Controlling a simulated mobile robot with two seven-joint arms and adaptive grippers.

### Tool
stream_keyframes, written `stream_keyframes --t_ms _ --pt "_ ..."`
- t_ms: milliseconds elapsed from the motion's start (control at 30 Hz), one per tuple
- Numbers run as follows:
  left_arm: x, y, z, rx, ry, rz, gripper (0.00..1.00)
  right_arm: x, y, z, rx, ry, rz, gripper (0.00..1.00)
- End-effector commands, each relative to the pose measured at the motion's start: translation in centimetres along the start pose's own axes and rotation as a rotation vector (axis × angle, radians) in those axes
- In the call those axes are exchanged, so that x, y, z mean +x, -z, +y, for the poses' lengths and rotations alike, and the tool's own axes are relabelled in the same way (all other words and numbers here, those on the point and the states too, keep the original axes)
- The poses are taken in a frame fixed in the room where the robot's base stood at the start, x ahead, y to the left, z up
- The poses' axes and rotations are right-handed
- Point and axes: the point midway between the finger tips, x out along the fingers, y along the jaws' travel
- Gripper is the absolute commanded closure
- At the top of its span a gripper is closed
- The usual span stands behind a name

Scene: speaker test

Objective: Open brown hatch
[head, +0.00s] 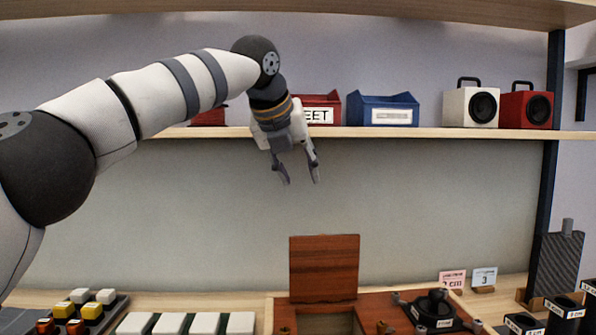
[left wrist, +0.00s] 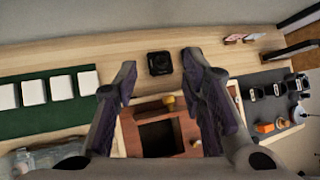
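The brown hatch (head: 324,268) stands upright at the back of a reddish-brown wooden box (head: 375,307). In front of it a square opening shows, with a lighter inside in the head view. The left wrist view shows the dark opening (left wrist: 157,137), with the hatch foreshortened behind it and a small brass-coloured knob (left wrist: 168,102). My left gripper (head: 301,181) is open and empty, high above the hatch and apart from it, fingers pointing down. Its fingers also show spread in the left wrist view (left wrist: 160,70). My right gripper is in neither view.
White tiles (head: 204,323) lie left of the box, and a tray of coloured blocks (head: 75,309) further left. A black round device (head: 434,307) is on the right. A shelf (head: 420,133) with bins and speakers runs behind my gripper. A small black object (left wrist: 160,62) stands behind the box.

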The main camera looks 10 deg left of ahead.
Motion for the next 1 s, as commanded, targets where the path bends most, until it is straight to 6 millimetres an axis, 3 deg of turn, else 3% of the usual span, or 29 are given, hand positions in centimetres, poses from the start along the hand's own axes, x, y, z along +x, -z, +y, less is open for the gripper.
stream_keyframes --t_ms 133,400,500,667,1000 --pt "-1.9 -0.1 -0.1 0.001 0.002 -0.003 0.63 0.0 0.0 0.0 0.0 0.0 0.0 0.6" --pt "-9.1 -0.1 0.0 0.0 0.001 -0.004 0.63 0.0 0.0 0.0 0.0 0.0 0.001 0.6" --pt "-10.8 0.0 0.0 0.0 0.001 -0.002 0.63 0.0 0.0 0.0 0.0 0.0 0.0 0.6" --pt "-12.0 0.0 0.0 0.0 0.0 0.0 0.63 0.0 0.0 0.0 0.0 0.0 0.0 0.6" --pt "-12.1 0.0 0.0 0.0 0.0 0.0 0.63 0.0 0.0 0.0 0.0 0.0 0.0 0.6"
